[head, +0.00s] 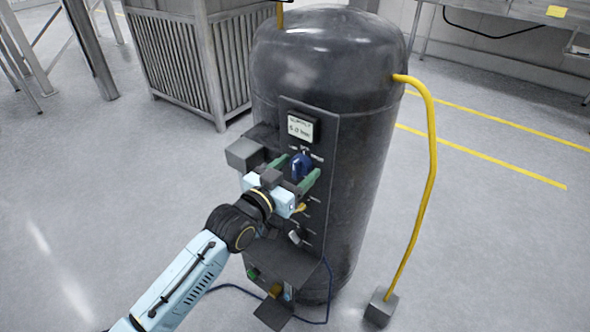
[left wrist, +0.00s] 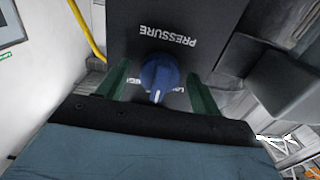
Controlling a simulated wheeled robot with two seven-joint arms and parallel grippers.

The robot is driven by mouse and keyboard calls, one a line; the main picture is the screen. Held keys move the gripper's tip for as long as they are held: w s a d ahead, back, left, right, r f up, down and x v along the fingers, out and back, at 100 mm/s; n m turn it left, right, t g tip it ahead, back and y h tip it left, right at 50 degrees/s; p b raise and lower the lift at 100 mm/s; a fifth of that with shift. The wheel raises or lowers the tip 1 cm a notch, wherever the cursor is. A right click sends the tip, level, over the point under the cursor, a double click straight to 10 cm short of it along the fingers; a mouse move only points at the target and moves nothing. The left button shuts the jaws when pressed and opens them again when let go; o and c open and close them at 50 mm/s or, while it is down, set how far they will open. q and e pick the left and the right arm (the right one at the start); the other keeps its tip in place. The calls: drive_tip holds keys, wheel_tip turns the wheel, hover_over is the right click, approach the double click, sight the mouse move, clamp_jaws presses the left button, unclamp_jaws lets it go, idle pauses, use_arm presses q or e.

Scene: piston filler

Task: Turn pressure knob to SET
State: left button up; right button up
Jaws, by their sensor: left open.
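The blue pressure knob (head: 301,166) sits on the dark panel (head: 322,125) on the front of a black tank. In the left wrist view the knob (left wrist: 158,78) is below the word PRESSURE, which appears upside down. My left gripper (head: 299,174) is open, with its green fingers on either side of the knob. In the left wrist view the fingers (left wrist: 160,88) stand apart from it, with a gap on both sides. The labels around the knob are partly hidden. The display (head: 300,129) above the knob reads 5.0 bar. My right gripper is not in view.
The black tank (head: 330,60) stands on a grey floor. A grey box (head: 244,153) juts out left of the knob. More controls and a lower box (head: 285,268) sit below. A yellow hose (head: 432,160) runs down the right to a block (head: 381,307).

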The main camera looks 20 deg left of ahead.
use_arm(q)
drive_tip(key=b+v, duration=0.1)
drive_tip(key=v, duration=1.2)
drive_tip(key=shift+s, duration=0.2)
drive_tip(key=s+a+f+n+g+y+b, duration=0.1)
drive_tip(key=s+a+f+g+y+b, duration=0.1)
drive_tip(key=f, duration=1.2)
drive_tip(key=s+a+f+g+y+b, duration=0.1)
drive_tip(key=s+a+f+g+b, duration=0.15)
drive_tip(key=f, duration=1.05)
drive_tip(key=s+a+f+n+g+y+b, duration=0.1)
drive_tip(key=s+a+f+g+y, duration=0.15)
drive_tip(key=f, duration=1.15)
drive_tip(key=s+d+f+g+b, duration=0.1)
drive_tip(key=s+f+g, duration=0.3)
drive_tip(key=s+f, duration=0.7)
drive_tip(key=s+f+g+b, duration=0.3)
drive_tip(key=s+f+g, duration=0.2)
drive_tip(key=s+f, duration=0.7)
drive_tip(key=s, duration=0.7)
drive_tip(key=shift+s+d+f+y+b, duration=0.35)
drive_tip(key=shift+s+d+b, duration=0.05)
